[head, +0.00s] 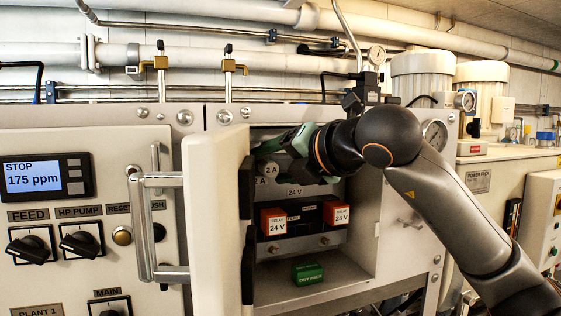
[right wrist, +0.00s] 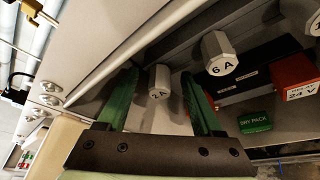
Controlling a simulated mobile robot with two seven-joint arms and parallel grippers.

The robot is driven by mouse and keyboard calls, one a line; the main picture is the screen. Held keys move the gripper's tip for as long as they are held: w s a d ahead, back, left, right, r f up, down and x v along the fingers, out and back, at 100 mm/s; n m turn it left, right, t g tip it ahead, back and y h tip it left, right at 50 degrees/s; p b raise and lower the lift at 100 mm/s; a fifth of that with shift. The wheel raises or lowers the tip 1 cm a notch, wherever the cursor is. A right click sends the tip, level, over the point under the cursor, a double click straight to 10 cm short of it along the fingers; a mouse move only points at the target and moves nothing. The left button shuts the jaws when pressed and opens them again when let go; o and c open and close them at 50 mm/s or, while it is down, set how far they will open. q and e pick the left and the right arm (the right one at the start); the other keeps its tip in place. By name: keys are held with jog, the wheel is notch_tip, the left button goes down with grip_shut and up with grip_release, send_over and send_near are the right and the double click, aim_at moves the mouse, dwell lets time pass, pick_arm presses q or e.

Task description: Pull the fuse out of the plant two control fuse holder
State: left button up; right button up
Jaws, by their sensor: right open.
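An open cabinet (head: 370,212) holds a row of pale fuse-holder knobs. In the head view one knob marked 2 A (head: 271,169) shows just below my right gripper (head: 280,152). In the right wrist view, a 2 A knob (right wrist: 159,84) appears between the two green fingers of my right gripper (right wrist: 161,74), which is open. I see no contact with the knob. A 6 A knob (right wrist: 219,56) is to its right. The arm hides much of the upper row, and I cannot read which knob is for plant two control. My left gripper is out of view.
The cabinet door (head: 213,220) stands open on the left, close to the gripper. Red 24 V relays (head: 273,223) sit below the knobs. A green dry pack (head: 308,273) lies on the cabinet floor. A control panel (head: 85,140) with a display is further left.

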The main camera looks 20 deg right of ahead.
jog(key=shift+c, duration=0.2)
grip_shut()
jog(key=c, duration=0.6)
grip_release()
jog(key=shift+c, duration=0.2)
grip_shut()
